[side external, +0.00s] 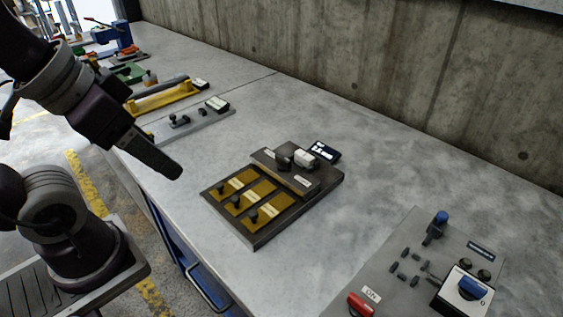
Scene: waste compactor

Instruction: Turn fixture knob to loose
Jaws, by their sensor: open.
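A dark fixture board (262,236) lies on the bench in the middle of the side external view. Its front part has several brass-coloured plates, each with a small dark knob such as the front knob (254,217). A raised block (299,181) at its back carries a larger dark knob (283,163) beside a light grey piece (305,156). Labels are too small to read, so I cannot tell which knob is the fixture knob or its setting. My gripper (173,170) is open, left of the board and apart from it. Its finger gap is hard to see.
A grey control panel (390,290) with a blue-topped lever (436,226), red switch (361,304) and blue switch (472,288) lies at front right. A grey plate (207,121) and yellow tool (160,97) lie farther back. A concrete wall (400,80) bounds the bench (370,190).

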